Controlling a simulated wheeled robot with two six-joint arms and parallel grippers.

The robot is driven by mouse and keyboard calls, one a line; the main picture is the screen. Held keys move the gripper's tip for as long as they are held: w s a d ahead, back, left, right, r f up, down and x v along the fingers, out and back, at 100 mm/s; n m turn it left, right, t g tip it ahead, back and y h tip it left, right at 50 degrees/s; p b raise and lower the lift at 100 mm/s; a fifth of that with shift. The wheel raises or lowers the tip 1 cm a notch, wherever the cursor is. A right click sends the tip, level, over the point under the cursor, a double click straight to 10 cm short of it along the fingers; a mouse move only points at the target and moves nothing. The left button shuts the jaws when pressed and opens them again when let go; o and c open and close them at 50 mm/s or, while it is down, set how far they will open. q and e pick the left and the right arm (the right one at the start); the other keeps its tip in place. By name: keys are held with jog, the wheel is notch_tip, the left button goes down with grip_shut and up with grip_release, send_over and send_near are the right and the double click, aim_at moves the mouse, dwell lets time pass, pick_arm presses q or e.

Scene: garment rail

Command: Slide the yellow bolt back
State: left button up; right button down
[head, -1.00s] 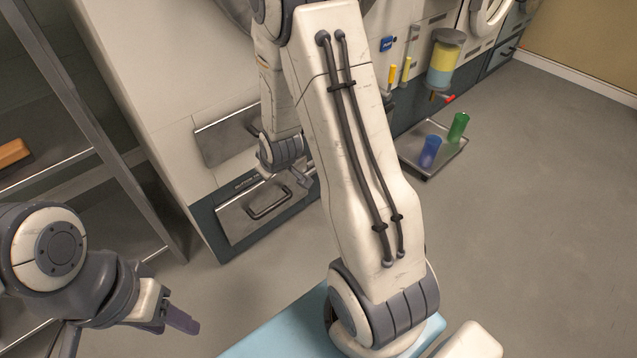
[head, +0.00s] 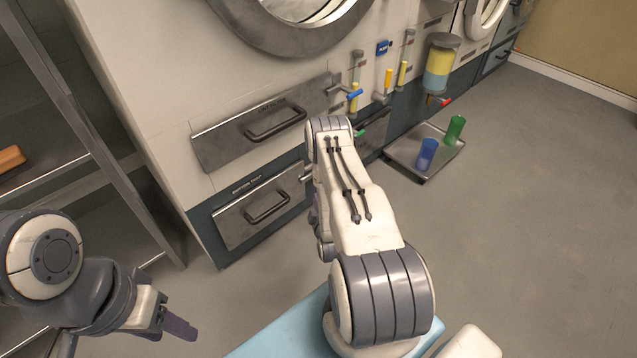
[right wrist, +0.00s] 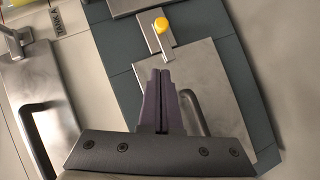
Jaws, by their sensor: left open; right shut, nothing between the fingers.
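The yellow bolt shows in the right wrist view as a round yellow knob (right wrist: 162,24) on a metal slide plate at the top edge of a steel drawer front. I cannot make it out in the head view, where my right arm covers that area. My right gripper (right wrist: 162,74) is shut and empty. Its dark fingers point toward the knob and appear just below it in the picture, apart from it. The head view does not show its fingertips clearly. My left gripper (head: 178,328) hangs at the lower left, open and empty, far from the drawers.
An upper drawer (head: 215,145) and a lower drawer (head: 237,232) with bar handles are shut in the cabinet. Coloured taps and tubes are on its front. A floor tray (head: 402,158) holds a blue cup (head: 427,154) and a green cup (head: 454,130). A metal shelf rack stands left.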

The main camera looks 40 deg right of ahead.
pick_arm(q)
notch_tip(320, 180, down, 7)
jog(key=b, duration=0.6)
jog(key=shift+b, duration=0.4)
pick_arm(e)
jog(key=s+d+f+x, duration=0.1)
jog(key=d+x, duration=0.1)
jog(key=x, duration=1)
jog(key=shift+d, duration=0.2)
jog(key=shift+w+f, duration=0.15)
